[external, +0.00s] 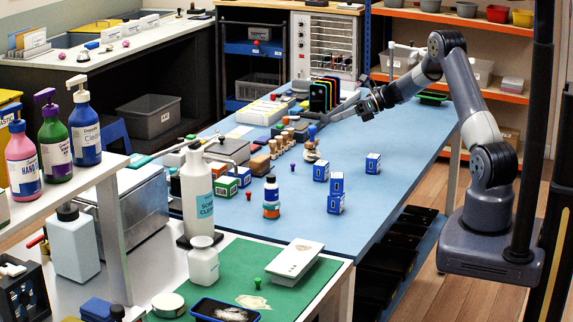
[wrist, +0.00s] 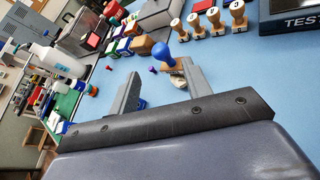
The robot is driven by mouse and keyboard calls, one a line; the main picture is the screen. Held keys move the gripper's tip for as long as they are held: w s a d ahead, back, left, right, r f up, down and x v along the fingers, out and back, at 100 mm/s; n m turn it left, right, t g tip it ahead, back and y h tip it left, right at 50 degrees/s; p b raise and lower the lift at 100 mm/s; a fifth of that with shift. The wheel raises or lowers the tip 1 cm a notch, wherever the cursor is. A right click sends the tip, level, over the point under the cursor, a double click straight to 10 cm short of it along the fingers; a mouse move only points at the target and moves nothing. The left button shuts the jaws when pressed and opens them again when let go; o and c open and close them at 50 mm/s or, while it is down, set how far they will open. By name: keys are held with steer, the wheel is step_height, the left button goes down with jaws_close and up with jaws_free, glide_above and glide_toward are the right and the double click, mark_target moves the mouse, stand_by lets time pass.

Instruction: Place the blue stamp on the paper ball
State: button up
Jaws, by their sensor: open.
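My gripper (external: 341,108) is open and empty, reaching left over the table toward the stamp. In the wrist view, the gripper's (wrist: 158,72) two grey fingers stand apart. A crumpled cream shape (external: 253,302) on the green mat may be the paper ball; I cannot tell for sure.
Several wooden stamps (wrist: 195,24) stand in a row beside the blue stamp. A dark device (external: 323,95) stands behind. Blue-and-white boxes (external: 337,185) and a small bottle (external: 271,190) stand in front. The green mat (external: 225,272) holds a white device (external: 296,261).

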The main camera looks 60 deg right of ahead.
steer(key=v, duration=0.2)
steer(key=shift+s+d+r, duration=0.15)
steer(key=shift+s+d, duration=0.05)
steer(key=shift+s, duration=0.1)
